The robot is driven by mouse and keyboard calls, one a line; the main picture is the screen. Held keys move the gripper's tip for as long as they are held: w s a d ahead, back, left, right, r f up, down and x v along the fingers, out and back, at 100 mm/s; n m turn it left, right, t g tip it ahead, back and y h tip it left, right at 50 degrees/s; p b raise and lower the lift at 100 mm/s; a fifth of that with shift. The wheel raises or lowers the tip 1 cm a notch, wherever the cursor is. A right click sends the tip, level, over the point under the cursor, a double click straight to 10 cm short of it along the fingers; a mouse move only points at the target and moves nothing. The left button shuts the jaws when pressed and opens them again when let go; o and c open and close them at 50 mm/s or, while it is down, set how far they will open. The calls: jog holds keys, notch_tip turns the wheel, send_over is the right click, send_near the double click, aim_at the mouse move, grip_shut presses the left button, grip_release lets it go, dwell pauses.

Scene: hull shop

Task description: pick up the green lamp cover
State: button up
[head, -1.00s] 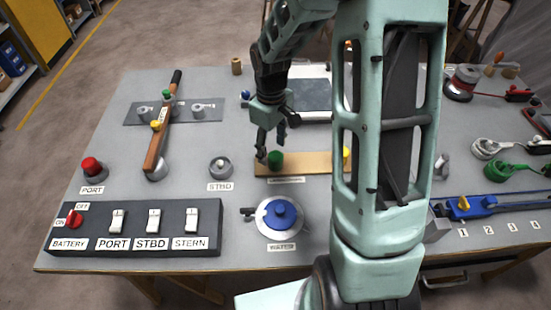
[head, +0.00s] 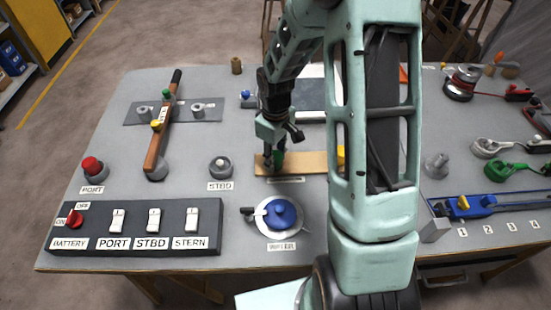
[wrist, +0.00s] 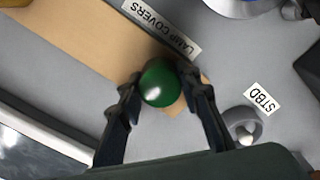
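The green lamp cover (wrist: 161,84) is a round, glossy dome in the wrist view, between the two fingers of my gripper (wrist: 160,78). One finger is on each side, very close to it. I cannot tell whether both touch it. In the head view my gripper (head: 273,160) is lowered at the left end of the tan board (head: 300,164), and the green lamp cover (head: 279,156) is partly hidden by the fingers. The cover seems to be still at the board. A yellow cover (head: 341,155) shows at the board's right end, partly hidden by my arm.
The LAMP COVERS label (wrist: 160,28) lies beside the board. A grey STBD lamp base (head: 220,167) stands to the left, and a red-topped PORT lamp (head: 93,169) farther left. A blue-knobbed WATER fitting (head: 281,214) is in front. A switch panel (head: 134,246) sits front left.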

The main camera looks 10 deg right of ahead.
aim_at(276, 155)
jog(key=shift+c, duration=0.9)
jog(key=shift+r, duration=0.5)
notch_tip(276, 155, up, 2)
jog(key=shift+r, duration=0.1)
jog(key=s+a+r, duration=0.7)
jog(key=a+r, duration=0.2)
jog(key=a, duration=0.2)
jog(key=shift+s+a+r+b, duration=0.35)
jog(key=shift+s+r, duration=0.05)
jog(key=shift+w, duration=0.1)
